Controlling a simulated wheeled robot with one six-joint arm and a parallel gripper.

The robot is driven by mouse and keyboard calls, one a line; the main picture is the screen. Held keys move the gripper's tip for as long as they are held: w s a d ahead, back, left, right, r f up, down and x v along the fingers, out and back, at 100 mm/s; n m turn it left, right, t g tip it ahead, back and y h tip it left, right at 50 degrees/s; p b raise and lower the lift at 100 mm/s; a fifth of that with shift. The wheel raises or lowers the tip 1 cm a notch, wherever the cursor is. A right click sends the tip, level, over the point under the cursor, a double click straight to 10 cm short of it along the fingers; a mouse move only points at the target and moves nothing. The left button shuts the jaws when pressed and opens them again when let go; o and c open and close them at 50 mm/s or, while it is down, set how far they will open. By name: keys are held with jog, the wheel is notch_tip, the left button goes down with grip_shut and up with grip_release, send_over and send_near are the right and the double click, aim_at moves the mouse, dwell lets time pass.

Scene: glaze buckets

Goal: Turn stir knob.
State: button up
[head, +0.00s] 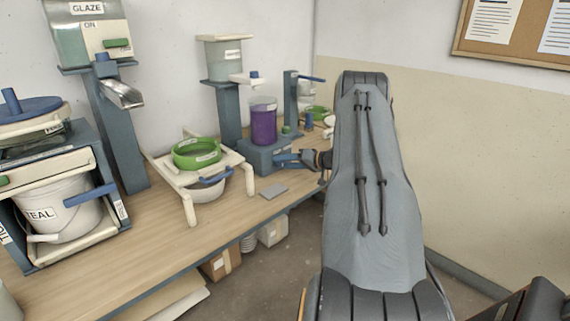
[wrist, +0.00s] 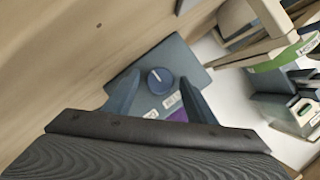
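The stir knob (wrist: 160,81) is a round dark blue dial with a white line, on the slate-blue stirrer base (wrist: 190,58), beside a small white label. In the wrist view it lies between the two blue fingers of my gripper (wrist: 158,88), which are apart. I cannot tell how close the fingertips are to it in depth. In the head view my gripper (head: 288,160) is at the front of the stirrer base (head: 258,158), and the knob is not clearly visible. A clear vessel of purple glaze (head: 263,125) stands on the base; a purple patch shows in the wrist view.
A cream stand with a green ring (head: 197,155) is left of the stirrer. A TEAL bucket (head: 62,212) and a glaze dispenser (head: 92,35) are further left. Boxes (head: 222,264) sit below the bench.

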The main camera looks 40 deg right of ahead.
jog(key=b+v, duration=0.1)
jog(key=v, duration=0.6)
jog(key=shift+s, duration=0.2)
jog(key=shift+s+d, duration=0.1)
jog(key=shift+s, duration=0.1)
dwell(0.6)
